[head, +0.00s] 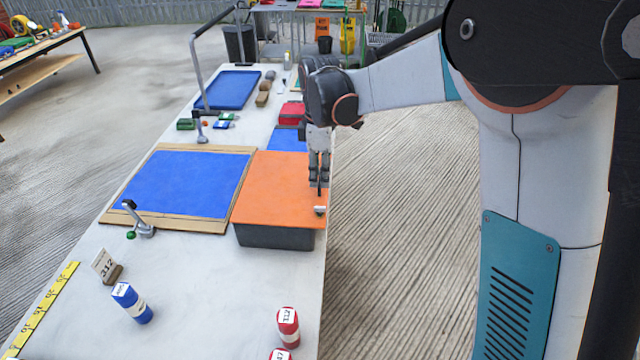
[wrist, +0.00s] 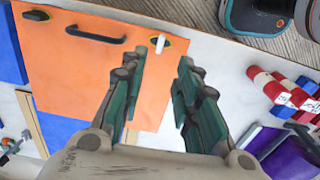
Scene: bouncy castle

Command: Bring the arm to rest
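My gripper (head: 319,182) hangs from my arm over the right side of the orange lid (head: 268,185), fingers pointing down. In the wrist view, its two green-padded fingers (wrist: 160,80) stand apart with nothing between them. The orange lid also shows there (wrist: 70,75), with a black handle (wrist: 95,32) and a small white piece (wrist: 160,43) near its edge. The handle is beyond the fingertips, apart from them. In the head view the fingers partly hide the lid's right edge. I cannot tell the exact height of the fingers above the lid.
The lid tops a dark grey bin (head: 275,237) on the long table. A blue panel (head: 180,183) lies to its left. Blue (head: 132,303) and red (head: 288,327) cylinders stand at the front. A metal frame (head: 196,75) rises behind. The floor (head: 400,220) right of the table is clear.

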